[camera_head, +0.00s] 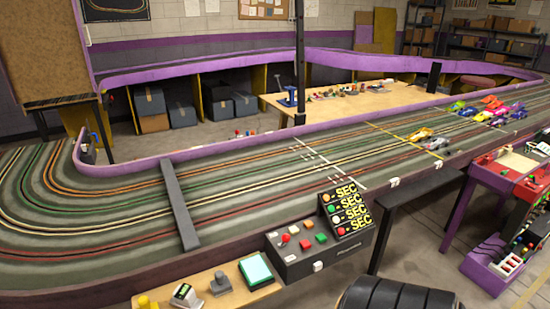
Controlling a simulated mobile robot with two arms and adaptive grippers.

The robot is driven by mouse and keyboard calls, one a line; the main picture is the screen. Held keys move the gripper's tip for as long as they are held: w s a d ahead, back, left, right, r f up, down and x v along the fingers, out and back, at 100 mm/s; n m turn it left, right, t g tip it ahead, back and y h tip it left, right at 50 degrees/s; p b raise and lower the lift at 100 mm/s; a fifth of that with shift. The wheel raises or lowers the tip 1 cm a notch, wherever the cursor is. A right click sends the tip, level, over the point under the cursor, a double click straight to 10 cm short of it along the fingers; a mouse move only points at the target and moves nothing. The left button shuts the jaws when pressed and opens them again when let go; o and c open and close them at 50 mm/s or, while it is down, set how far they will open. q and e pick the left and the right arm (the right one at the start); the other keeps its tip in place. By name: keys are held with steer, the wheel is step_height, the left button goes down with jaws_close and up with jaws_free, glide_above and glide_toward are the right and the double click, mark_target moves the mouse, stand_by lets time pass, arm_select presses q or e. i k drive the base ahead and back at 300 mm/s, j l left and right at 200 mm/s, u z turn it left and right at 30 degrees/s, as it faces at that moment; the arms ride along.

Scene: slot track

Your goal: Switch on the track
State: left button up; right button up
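The slot track (120,225) fills the middle and left, with several coloured lanes that curve at the far left. A dark control box (320,262) stands at its near edge, right of centre. It carries a small red-topped knob or lever (286,238), a green button (308,225), a red button (321,237) and other small controls. A display panel (346,208) with yellow "SEC" rows and round coloured lights stands tilted at its back. I cannot tell the switch's position. Neither of my grippers is in view.
A wooden ledge (205,298) left of the box holds a teal pad (256,271) and small devices. A grey bar (179,205) spans the lanes. Several toy cars (490,108) sit on the track at right. A red-and-purple workbench (500,180) stands right, beyond a floor gap.

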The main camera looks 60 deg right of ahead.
mark_target(286, 238)
steer(key=l+z, duration=0.1)
steer(key=z, duration=0.35)
steer(key=l+z, duration=0.15)
steer(key=z, duration=0.35)
steer(key=l+z, duration=0.1)
steer(key=z, duration=0.35)
steer(key=i+l+z, duration=0.1)
steer(key=l, duration=0.25)
steer(key=k+z, duration=0.1)
